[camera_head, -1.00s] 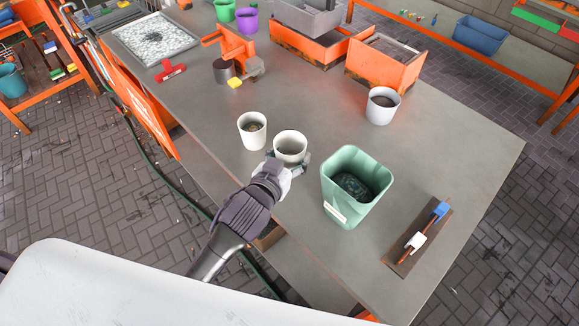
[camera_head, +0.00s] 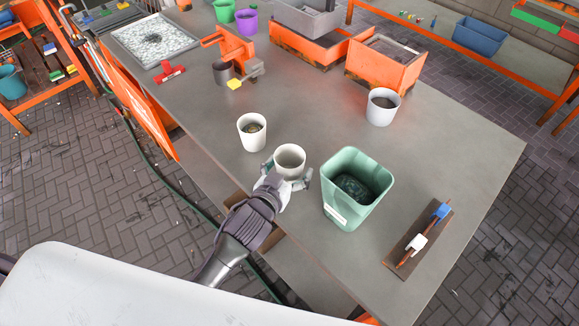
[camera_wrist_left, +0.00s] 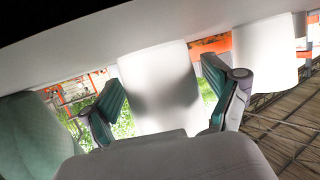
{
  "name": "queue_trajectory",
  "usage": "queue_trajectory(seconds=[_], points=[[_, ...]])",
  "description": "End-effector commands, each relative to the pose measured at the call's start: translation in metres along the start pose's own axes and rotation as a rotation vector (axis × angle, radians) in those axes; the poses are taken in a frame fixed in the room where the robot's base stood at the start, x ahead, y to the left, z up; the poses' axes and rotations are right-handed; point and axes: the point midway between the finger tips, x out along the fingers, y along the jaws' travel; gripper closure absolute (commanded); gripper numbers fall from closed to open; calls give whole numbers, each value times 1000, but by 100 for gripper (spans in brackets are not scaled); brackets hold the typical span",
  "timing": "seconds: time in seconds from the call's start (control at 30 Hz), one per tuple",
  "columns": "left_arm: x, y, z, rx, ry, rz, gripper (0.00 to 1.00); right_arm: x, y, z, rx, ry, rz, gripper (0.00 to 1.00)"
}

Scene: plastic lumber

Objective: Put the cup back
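A white cup (camera_head: 289,163) stands upright near the table's front edge. My left gripper (camera_head: 287,174) is at the cup's near side. Its fingers are spread, one on each side of the cup, with small gaps showing. In the left wrist view the cup (camera_wrist_left: 158,88) stands between the two parted fingers (camera_wrist_left: 165,95). The cup's lower part is partly hidden by the gripper in the head view. A second white cup (camera_head: 252,143) with dark contents stands just to the left, and another (camera_head: 382,107) stands farther back right. My right gripper is not in view.
A green bin (camera_head: 345,205) stands close to the right of the gripper. A brown board (camera_head: 402,262) with blue and white clips lies beyond it. Orange boxes (camera_head: 385,70) and a vise (camera_head: 235,50) are at the back. The table's middle (camera_head: 320,105) is clear.

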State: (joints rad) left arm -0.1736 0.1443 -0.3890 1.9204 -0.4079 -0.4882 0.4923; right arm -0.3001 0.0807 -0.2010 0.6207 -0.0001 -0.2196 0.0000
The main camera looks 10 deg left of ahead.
Motion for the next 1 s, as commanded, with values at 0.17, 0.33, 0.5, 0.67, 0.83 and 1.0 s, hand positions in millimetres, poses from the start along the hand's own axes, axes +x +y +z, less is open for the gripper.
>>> queue_trajectory(seconds=[0.17, 0.33, 0.5, 0.67, 0.83, 1.0], points=[[0, 0, 0, 0, 0, 0, 12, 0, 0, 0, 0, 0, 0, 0], [-7, 0, -2, 0, -1, 0, 12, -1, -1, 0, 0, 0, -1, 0], [-38, 0, -1, -1, -2, 0, 12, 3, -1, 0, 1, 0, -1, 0], [-74, 0, 0, -2, -2, 0, 12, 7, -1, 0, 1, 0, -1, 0], [-104, 0, -1, -1, -2, 0, 12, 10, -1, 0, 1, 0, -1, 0], [-118, 0, -2, 0, -1, -1, 12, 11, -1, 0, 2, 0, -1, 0]])
